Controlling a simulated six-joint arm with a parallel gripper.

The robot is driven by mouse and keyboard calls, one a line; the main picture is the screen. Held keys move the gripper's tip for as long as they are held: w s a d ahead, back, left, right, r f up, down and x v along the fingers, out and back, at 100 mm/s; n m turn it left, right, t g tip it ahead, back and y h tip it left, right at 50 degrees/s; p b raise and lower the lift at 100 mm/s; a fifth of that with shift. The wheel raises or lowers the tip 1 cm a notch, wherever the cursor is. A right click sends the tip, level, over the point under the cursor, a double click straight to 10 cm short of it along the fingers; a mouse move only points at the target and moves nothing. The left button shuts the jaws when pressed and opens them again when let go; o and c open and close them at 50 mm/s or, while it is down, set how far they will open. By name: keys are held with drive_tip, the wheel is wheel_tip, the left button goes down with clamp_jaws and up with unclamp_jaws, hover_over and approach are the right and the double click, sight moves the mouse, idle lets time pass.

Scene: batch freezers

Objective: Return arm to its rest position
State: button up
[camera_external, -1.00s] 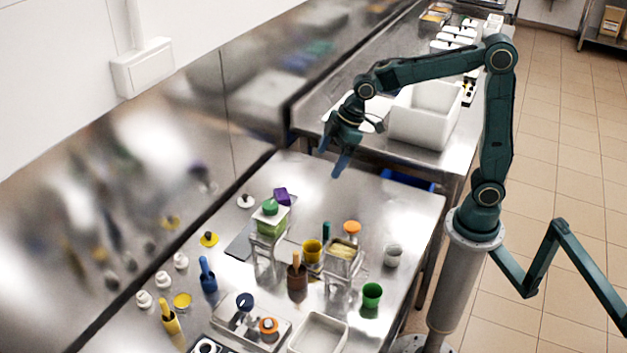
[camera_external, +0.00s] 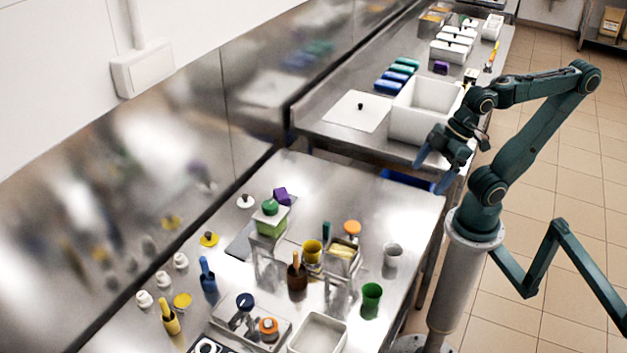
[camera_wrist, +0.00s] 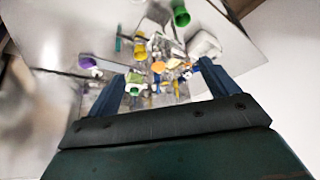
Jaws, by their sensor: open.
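My gripper (camera_external: 432,175) is open and empty, beside the far right corner of the front steel table in the external view, with its fingers pointing down. My arm is folded back toward its grey column base at the right. In the wrist view my gripper (camera_wrist: 160,85) shows two blue fingers spread apart, with nothing held between them. The table items seen between and beyond the fingers are some distance away.
A white bin (camera_external: 420,112) stands on the back table, close to my gripper. The front table's far end is clear.

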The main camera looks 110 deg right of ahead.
drive_tip(key=shift+s+a+f, duration=0.15)
drive_tip(key=shift+s+f, duration=0.1)
drive_tip(key=shift+s, duration=0.4)
drive_tip(key=o, duration=0.3)
drive_tip(key=shift+w, duration=0.1)
drive_tip(key=w+d+r+n+g, duration=0.2)
drive_tip(key=w+d+n+g, duration=0.15)
drive_tip(key=w, duration=0.95)
drive_tip(key=w+d+f+n+g, duration=0.1)
drive_tip(key=w+d+f+n, duration=0.1)
drive_tip(key=w+d+f, duration=0.2)
drive_tip(key=w+d+f+n+g, duration=0.1)
drive_tip(key=w+d+f+n, duration=0.2)
drive_tip(key=w, duration=0.6)
drive_tip(key=shift+w+d+f, duration=0.4)
drive_tip(key=shift+d+f, duration=0.4)
drive_tip(key=shift+f+n, duration=0.1)
drive_tip(key=shift+n, duration=0.15)
